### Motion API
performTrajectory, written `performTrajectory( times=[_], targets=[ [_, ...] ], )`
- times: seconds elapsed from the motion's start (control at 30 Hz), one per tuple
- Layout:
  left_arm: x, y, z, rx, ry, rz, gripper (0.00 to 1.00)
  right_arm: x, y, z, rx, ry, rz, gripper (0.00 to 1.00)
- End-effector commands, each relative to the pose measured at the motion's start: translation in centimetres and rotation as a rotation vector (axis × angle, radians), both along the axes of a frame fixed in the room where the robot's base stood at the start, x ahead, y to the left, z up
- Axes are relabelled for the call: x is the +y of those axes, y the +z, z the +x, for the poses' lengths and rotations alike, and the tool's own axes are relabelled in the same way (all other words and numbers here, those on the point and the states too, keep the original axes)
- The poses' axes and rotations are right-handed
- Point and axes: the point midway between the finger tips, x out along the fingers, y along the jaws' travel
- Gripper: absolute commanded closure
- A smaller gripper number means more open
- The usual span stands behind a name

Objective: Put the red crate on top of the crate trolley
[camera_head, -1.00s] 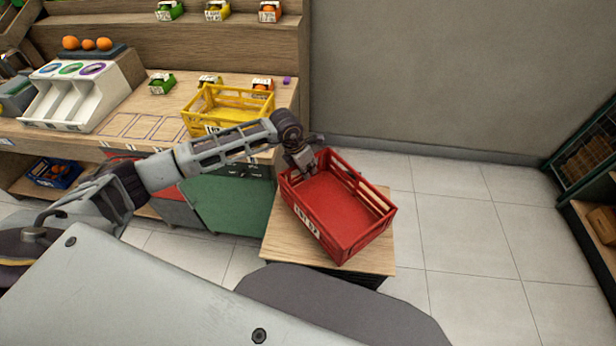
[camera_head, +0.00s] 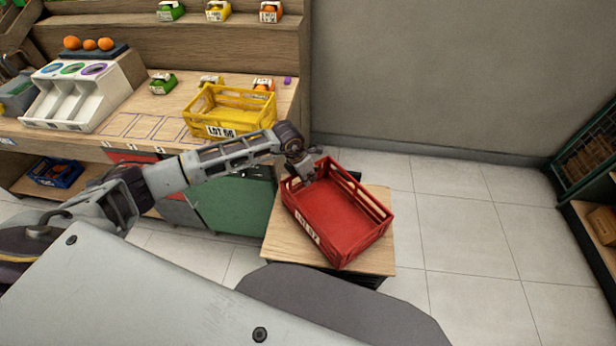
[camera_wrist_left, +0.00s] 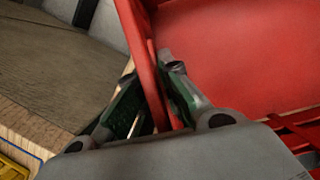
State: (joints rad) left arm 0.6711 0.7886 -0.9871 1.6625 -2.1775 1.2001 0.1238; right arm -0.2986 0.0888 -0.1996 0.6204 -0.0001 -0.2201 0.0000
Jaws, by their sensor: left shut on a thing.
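The red crate (camera_head: 338,218) is empty and sits at or just over the wooden top of the crate trolley (camera_head: 290,250). It is turned at an angle to that top, and its far right part reaches past or near the edge. Whether it rests fully on the top I cannot tell. My left gripper (camera_head: 305,172) is at the crate's far left corner. In the left wrist view my left gripper (camera_wrist_left: 158,95) is shut on the crate's rim (camera_wrist_left: 152,85), one finger on each side. My right gripper is not in view.
A yellow crate (camera_head: 232,112) stands on the wooden counter (camera_head: 140,115) beside a white sorter (camera_head: 75,95). A blue crate (camera_head: 55,172) is on the lower shelf. A dark rack (camera_head: 585,165) stands at the right. The tiled floor (camera_head: 465,240) right of the trolley is clear.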

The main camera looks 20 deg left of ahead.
Motion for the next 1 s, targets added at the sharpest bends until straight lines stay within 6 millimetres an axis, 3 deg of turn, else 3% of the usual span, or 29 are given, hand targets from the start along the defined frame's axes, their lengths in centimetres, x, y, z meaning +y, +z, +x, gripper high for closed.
performTrajectory(
  times=[0.23,0.3,0.43,1.0],
  targets=[
    [0.0,-0.2,0.0,-0.001,0.001,-0.001,1.0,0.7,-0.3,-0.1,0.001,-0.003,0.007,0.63],
    [0.0,-0.2,0.0,0.0,0.0,0.0,0.87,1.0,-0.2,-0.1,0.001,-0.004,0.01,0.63],
    [0.0,-0.2,0.0,0.0,0.0,0.0,0.72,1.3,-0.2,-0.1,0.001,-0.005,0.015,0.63],
    [0.1,0.5,-0.1,0.0,0.001,0.001,0.72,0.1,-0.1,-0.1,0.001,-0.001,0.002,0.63]
  ],
)
